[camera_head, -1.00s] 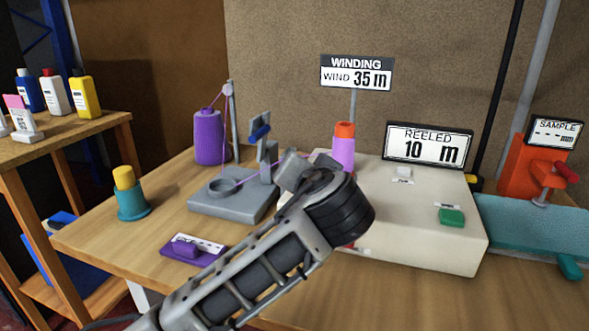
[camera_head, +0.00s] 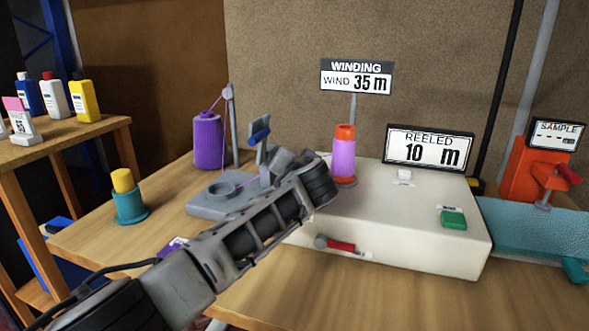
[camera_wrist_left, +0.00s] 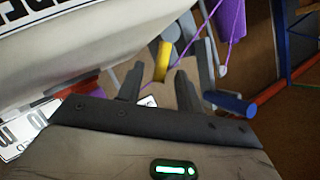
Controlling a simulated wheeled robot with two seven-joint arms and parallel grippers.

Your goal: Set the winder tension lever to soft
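A lever with a red handle (camera_head: 340,246) and a round grey end sits on the front face of the cream winder box (camera_head: 420,250), with a small label beside it. A grey tension stand (camera_head: 228,202) with a blue-tipped part (camera_head: 260,135) stands left of the box; the blue tip also shows in the left wrist view (camera_wrist_left: 236,103). My left gripper (camera_wrist_left: 158,88) is open and empty, with its fingers apart near the stand. In the head view my wrist partly covers the stand, and the fingertips are hard to make out. My right gripper is out of view.
A purple yarn cone (camera_head: 208,140) and a teal cup with a yellow top (camera_head: 129,198) are at the left. The table front on the right is clear.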

